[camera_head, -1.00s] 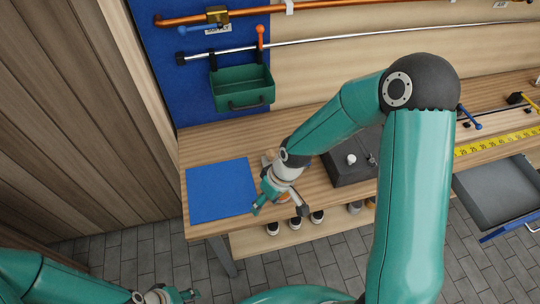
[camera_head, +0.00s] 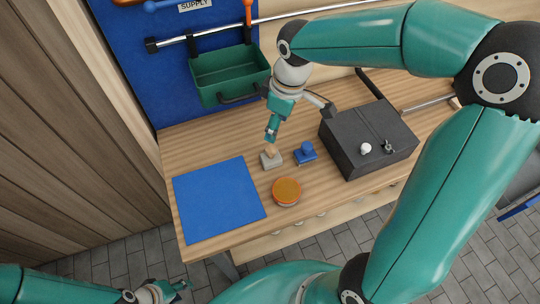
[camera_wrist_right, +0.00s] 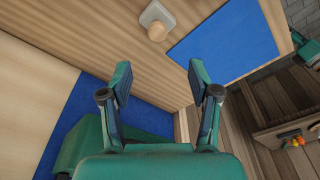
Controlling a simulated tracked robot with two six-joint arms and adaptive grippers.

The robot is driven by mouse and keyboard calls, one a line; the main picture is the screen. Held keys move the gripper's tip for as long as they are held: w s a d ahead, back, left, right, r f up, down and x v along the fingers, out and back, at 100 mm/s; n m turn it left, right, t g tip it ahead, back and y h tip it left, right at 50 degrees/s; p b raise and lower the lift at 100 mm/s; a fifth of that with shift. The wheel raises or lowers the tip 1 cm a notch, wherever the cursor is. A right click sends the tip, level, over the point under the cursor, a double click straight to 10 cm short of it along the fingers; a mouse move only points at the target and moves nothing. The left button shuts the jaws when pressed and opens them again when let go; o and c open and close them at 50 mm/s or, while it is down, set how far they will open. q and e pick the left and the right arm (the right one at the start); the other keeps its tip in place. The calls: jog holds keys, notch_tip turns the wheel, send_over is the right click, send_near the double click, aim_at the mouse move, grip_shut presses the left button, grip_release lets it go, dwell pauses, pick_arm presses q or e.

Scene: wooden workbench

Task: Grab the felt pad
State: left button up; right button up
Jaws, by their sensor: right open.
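A small light grey pad with a rounded wooden knob (camera_head: 271,160) lies on the bench and looks like the felt pad. It also shows at the top of the right wrist view (camera_wrist_right: 150,14), beyond my fingertips. My right gripper (camera_head: 271,132) is just behind and above it in the head view, apart from it. In the wrist view my right gripper (camera_wrist_right: 159,76) has its two fingers wide apart with nothing between them. My left gripper (camera_head: 181,288) is low at the bottom left, away from the bench; its finger gap is unclear.
A blue knobbed block (camera_head: 305,154) sits close right of the grey pad. An orange-topped round tin (camera_head: 287,192) stands in front. A blue mat (camera_head: 218,200) lies left, a dark grey box (camera_head: 368,140) right, and a green bin (camera_head: 230,75) hangs behind.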

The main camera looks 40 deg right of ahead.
aim_at(271, 148)
jog(key=f, duration=0.4)
jog(key=w+f, duration=0.1)
jog(key=f, duration=0.7)
jog(key=shift+w+a+p, duration=0.3)
jog(key=shift+w+p, duration=0.05)
jog(key=shift+p, duration=0.05)
grip_shut()
jog(key=shift+r, duration=0.15)
